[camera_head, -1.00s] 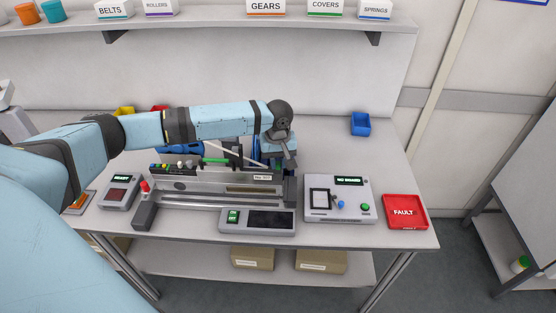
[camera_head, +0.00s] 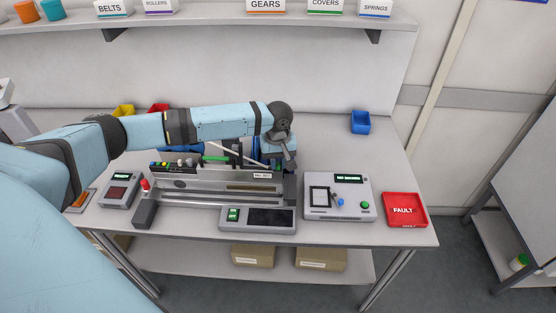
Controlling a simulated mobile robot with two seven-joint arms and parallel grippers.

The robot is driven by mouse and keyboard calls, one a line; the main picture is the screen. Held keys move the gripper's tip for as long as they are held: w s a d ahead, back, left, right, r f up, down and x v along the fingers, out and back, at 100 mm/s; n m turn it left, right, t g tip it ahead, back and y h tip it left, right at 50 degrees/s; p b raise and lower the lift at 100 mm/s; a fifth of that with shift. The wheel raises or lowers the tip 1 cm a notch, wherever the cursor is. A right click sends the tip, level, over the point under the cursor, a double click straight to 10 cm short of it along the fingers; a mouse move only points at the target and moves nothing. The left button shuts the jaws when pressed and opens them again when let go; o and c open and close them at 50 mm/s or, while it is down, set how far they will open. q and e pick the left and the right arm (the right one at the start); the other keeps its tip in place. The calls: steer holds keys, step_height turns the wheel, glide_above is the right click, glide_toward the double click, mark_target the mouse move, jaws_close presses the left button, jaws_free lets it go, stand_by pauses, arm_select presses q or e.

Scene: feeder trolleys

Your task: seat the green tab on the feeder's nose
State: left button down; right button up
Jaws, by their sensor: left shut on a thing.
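The feeder (camera_head: 222,186) is a long grey unit lying across the middle of the bench, with its nose (camera_head: 290,188) at the right end. A green strip (camera_head: 215,158) shows along its upper edge. My left gripper (camera_head: 279,163) points down just above the feeder's right end, close to the nose. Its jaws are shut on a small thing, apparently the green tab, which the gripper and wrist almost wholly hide. I cannot tell whether the tab touches the nose. My right gripper is not in view.
A panel with a dark screen (camera_head: 271,217) stands in front of the feeder. A white board tester (camera_head: 322,214) and a red FAULT tray (camera_head: 404,225) lie to the right. A small blue bin (camera_head: 361,123) stands behind. Bench space between bin and tester is clear.

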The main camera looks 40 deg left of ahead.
arm_select(q)
steer(key=c, duration=1)
jaws_free()
steer(key=shift+o, duration=0.2)
